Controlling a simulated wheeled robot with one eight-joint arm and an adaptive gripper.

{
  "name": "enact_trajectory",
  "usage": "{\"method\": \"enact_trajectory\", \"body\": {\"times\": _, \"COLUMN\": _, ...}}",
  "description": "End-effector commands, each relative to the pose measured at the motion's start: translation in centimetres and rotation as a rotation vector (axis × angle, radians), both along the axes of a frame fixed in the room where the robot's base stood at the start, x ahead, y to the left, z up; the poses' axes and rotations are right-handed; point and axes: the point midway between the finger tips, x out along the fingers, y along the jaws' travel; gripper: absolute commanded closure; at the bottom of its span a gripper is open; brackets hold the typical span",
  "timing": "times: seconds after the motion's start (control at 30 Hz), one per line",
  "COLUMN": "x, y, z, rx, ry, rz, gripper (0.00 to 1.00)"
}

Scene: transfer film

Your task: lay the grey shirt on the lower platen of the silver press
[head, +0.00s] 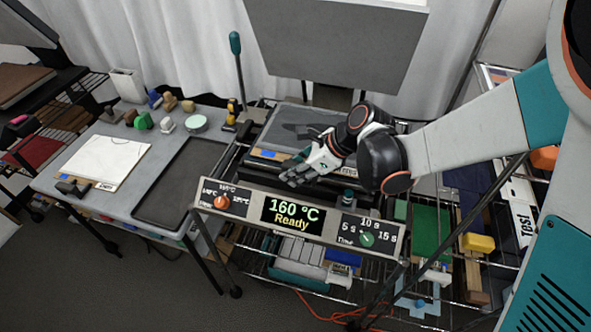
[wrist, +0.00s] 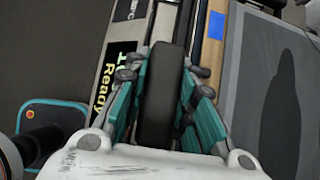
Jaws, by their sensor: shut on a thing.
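The silver press has a front control panel (head: 294,215) reading 160 °C Ready. Its upper platen (head: 335,45) is raised at the back. The grey shirt (head: 285,132) lies flat on a wooden-edged board (head: 257,152) with blue tape, over the lower platen area. The platen itself is mostly hidden, and I cannot tell whether the board touches it. My gripper (head: 300,172) is at the board's front edge, just behind the panel. In the wrist view it is shut on a black handle (wrist: 164,95); the shirt (wrist: 265,60) shows to the right with a dark shadow.
A white shirt (head: 103,158) on a similar board lies on the left table, beside an empty dark tray (head: 178,190). Several small stamps and jars stand behind them. A teal-tipped lever (head: 235,45) rises left of the press. Wire shelves with coloured goods are below right.

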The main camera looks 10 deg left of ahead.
Motion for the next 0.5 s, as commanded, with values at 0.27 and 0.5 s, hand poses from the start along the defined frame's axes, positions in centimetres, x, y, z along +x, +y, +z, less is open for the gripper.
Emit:
{"method": "enact_trajectory", "body": {"times": 0.27, "x": 0.01, "y": 0.01, "z": -0.11, "rx": 0.0, "ry": 0.0, "rz": 0.0, "gripper": 1.0}}
{"method": "enact_trajectory", "body": {"times": 0.5, "x": 0.01, "y": 0.01, "z": -0.56, "rx": 0.0, "ry": 0.0, "rz": 0.0, "gripper": 1.0}}
